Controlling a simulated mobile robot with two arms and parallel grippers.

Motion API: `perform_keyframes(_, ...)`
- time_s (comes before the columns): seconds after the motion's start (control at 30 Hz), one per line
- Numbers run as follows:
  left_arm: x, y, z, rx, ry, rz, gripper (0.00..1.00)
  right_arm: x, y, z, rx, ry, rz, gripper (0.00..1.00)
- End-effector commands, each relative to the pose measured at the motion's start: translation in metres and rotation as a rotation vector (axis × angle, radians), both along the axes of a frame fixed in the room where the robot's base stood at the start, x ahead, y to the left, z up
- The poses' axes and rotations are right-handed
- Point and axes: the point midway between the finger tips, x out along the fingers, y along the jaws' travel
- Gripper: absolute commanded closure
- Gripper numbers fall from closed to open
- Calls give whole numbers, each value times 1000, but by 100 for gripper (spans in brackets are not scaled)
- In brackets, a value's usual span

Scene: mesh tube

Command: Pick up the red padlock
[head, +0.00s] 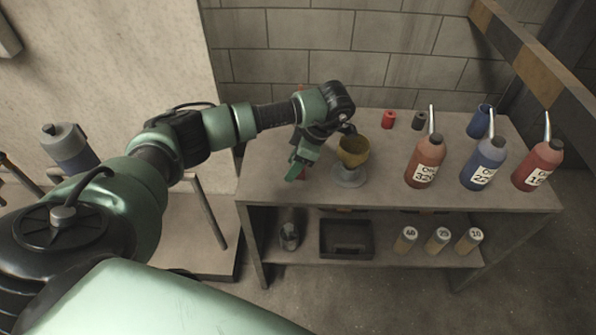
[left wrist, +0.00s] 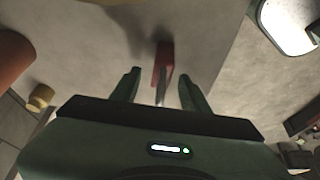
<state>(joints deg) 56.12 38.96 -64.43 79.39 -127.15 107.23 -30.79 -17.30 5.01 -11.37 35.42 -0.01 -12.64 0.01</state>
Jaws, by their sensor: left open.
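The red padlock (left wrist: 163,62) lies on the grey table, with its shackle pointing toward my gripper in the left wrist view. In the head view only a small red part of it (head: 303,173) shows beside my fingers. My left gripper (left wrist: 160,80) is open, with one finger on each side of the padlock's shackle end. The red body sits at and just beyond the fingertips. In the head view the left gripper (head: 298,167) points down at the table's left part and hides most of the padlock. Contact cannot be told. My right gripper is not in view.
A yellow cup (head: 353,150) on a grey base stands just right of my left gripper. Red (head: 388,120) and grey (head: 419,120) cylinders stand behind. Several spouted bottles (head: 425,162) stand on the right. A dark tray (head: 346,239) sits on the lower shelf.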

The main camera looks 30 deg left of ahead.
Motion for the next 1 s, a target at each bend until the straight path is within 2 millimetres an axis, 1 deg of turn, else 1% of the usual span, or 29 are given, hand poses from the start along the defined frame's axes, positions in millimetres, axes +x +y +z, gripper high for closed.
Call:
perform_keyframes(0.03,0,0,1,0,0,0,55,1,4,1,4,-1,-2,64)
perform_keyframes(0.07,0,0,1,0,0,0,60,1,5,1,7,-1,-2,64)
perform_keyframes(0.1,0,0,1,0,0,0,71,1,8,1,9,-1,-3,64)
perform_keyframes(0.17,0,0,1,0,0,0,88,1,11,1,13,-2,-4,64)
perform_keyframes(0.2,0,0,1,0,0,0,99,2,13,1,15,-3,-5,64)
perform_keyframes(0.5,0,0,1,0,0,1,100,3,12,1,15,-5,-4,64)
perform_keyframes(0.67,0,0,10,-1,-1,1,100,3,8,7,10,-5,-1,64)
perform_keyframes(0.77,1,0,21,0,-2,1,100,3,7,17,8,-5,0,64)
perform_keyframes(0.87,1,0,41,0,-3,1,100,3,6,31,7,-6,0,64)
perform_keyframes(0.97,1,0,69,0,-2,0,100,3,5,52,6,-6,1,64)
perform_keyframes(1.0,1,0,81,1,-1,1,100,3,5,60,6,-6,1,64)
